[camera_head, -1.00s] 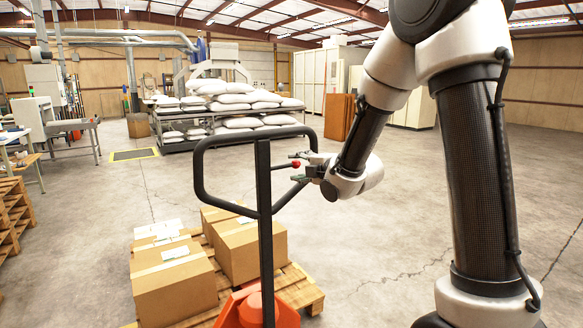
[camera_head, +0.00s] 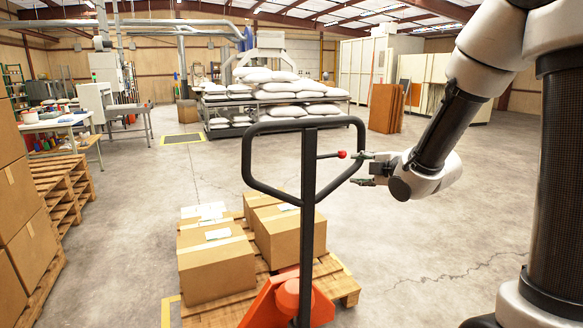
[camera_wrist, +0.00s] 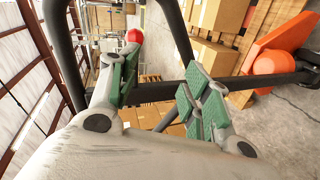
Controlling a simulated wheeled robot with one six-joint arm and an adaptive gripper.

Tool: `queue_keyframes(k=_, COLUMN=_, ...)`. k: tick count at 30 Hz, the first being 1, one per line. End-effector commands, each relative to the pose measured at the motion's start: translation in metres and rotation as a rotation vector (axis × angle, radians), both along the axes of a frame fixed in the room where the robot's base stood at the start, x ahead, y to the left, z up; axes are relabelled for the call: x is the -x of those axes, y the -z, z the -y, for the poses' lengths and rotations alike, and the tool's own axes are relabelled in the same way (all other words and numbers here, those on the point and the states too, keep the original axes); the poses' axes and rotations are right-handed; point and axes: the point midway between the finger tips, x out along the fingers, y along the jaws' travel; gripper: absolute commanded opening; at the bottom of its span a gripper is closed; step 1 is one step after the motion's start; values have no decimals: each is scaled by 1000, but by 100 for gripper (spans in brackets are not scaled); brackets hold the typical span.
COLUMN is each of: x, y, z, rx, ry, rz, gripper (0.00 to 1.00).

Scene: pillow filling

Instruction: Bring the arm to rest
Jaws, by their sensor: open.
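My gripper (camera_head: 356,169) is open and empty at the right side of the black loop handle (camera_head: 307,124) of an orange pallet jack (camera_head: 290,300). Its fingertips overlap the loop's right bar in the head view. The red knob (camera_head: 342,154) of the small lever inside the loop is just left of the upper fingertip. In the wrist view, my gripper (camera_wrist: 160,78) has its two green-padded fingers spread, with the red knob (camera_wrist: 134,36) at the tip of the left finger. I cannot tell whether the fingers touch the handle.
Cardboard boxes (camera_head: 212,268) ride on a wooden pallet (camera_head: 340,286) at the jack. Stacked boxes (camera_head: 22,225) and pallets (camera_head: 66,195) stand at left. A rack of white sacks (camera_head: 285,98) is behind. The floor (camera_head: 430,235) at right is mostly clear.

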Motion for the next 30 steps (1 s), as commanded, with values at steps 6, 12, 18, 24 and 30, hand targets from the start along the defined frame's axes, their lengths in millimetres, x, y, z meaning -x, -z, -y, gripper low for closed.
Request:
queue_keyframes(k=6, x=68, y=85, z=58, rx=-259, ry=454, rz=-585, gripper=48)
queue_keyframes(k=12, x=189, y=71, z=97, rx=-536, ry=1015, rz=-928, gripper=48)
queue_keyframes(k=18, x=304, y=21, z=98, rx=-775, ry=1357, rz=-1065, gripper=48)
queue_keyframes(k=24, x=327, y=-16, z=96, rx=-898, ry=1294, rz=-969, gripper=48)
queue_keyframes(k=30, x=330, y=-27, z=97, rx=-931, ry=1268, rz=-924, gripper=48)
